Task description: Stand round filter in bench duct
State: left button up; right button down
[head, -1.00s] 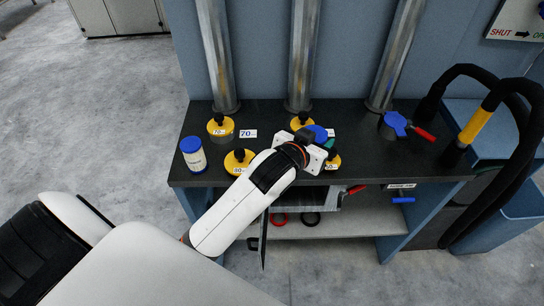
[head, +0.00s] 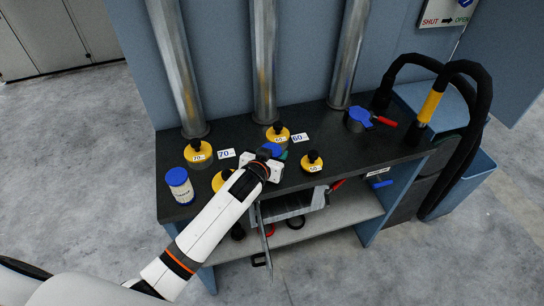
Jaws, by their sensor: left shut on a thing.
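My left gripper (head: 262,168) is over the middle of the dark bench top (head: 330,133), seen mostly from behind. It is shut on a small blue round thing (head: 271,149), with a bit of green beside it. The gripper hides most of this thing, so I cannot tell if it is the round filter or whether it touches the bench. Yellow discs with black knobs sit around it: one marked 70 (head: 199,156), one by the 60 label (head: 277,138), one marked 50 (head: 312,167), and one partly hidden behind the gripper (head: 219,184). No open duct mouth is clearly visible. My right gripper is out of view.
A white jar with a blue lid (head: 180,190) stands at the bench's left end. Metal pipes (head: 263,65) rise at the back. A blue fitting with a red handle (head: 361,118) and black hoses (head: 470,90) are at right. A shelf (head: 340,212) lies below.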

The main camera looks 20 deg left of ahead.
pick_arm(q)
jog(key=shift+f, duration=0.55)
jog(key=shift+d+f, duration=0.1)
jog(key=shift+f, duration=0.1)
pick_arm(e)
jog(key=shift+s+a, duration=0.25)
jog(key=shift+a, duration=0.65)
pick_arm(q)
jog(key=shift+f, duration=0.2)
jog(key=o, duration=1)
jog(key=shift+r, duration=0.1)
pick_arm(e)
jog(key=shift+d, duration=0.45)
